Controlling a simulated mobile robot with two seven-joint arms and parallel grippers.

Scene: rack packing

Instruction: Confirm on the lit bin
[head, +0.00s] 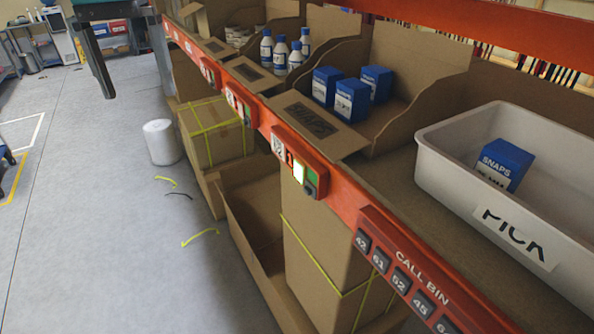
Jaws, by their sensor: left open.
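A red module (314,182) on the orange shelf rail has a bright, lit display (298,172) with green beside it and a dark round button (310,190). Behind and above it is a cardboard bin (345,141) with three blue boxes (351,101). The other modules along the rail, such as the one (241,104) at the bottle bin, show no such bright light. My left gripper (136,88) is at the top left, open and empty, over the floor side of the rail and well apart from the lit module. My right gripper is not in view.
A white tote (437,164) marked PICK holds a blue SNAPS box (503,164) at the right. A CALL BIN panel (412,275) with numbered keys sits on the rail. Strapped cartons (325,245) stand below.

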